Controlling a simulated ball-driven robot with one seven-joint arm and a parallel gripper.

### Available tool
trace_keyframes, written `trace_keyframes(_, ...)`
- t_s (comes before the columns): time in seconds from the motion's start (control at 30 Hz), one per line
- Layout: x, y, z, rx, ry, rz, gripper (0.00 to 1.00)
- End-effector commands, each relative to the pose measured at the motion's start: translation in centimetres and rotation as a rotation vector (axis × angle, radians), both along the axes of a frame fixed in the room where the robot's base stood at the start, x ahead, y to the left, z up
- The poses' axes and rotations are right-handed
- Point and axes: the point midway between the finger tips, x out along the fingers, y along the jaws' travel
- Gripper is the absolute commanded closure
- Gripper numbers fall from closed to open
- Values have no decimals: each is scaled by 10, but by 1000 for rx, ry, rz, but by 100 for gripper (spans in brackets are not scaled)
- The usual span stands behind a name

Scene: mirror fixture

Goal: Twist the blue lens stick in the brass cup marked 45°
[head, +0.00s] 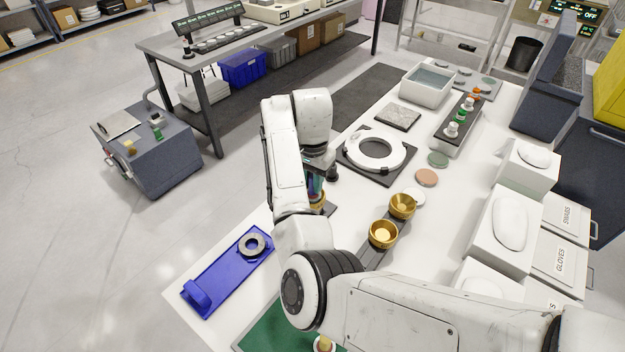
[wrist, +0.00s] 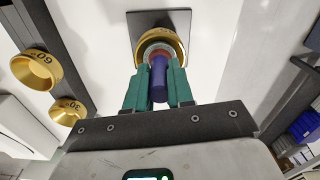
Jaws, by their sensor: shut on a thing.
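In the wrist view the blue lens stick (wrist: 159,86) stands between the two teal fingers of my gripper (wrist: 160,70), which are closed on its sides. Its far end reaches a reddish and pale round part inside a brass cup (wrist: 179,42). This cup sits on a dark square plate (wrist: 178,19); I cannot read its marking. In the head view my arm hides most of my gripper (head: 316,188) and the stick; only a bit of the brass cup shows below. Two other brass cups, marked 60° (wrist: 36,71) and 30° (wrist: 69,112), stand on a dark strip.
In the head view the two other cups (head: 402,206) (head: 383,235) stand right of my gripper. A white ring on a dark plate (head: 347,157) lies behind. A blue tray (head: 225,280) with a dark ring is at front left. White boxes (head: 497,245) line the right.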

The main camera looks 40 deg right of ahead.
Motion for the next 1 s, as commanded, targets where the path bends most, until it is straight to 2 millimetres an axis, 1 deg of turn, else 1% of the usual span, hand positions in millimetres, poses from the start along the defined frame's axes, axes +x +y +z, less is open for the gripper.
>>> trace_keyframes(0.07,-1,0,-2,2,3,-5,100)
trace_keyframes(0.17,-1,1,-1,2,3,-61,100)
trace_keyframes(0.6,-1,1,-2,2,4,-636,100)
trace_keyframes(0.7,-1,1,-2,3,5,-740,100)
trace_keyframes(0.83,-1,0,-1,2,4,-803,100)
trace_keyframes(1.0,-1,0,-1,1,4,-806,100)
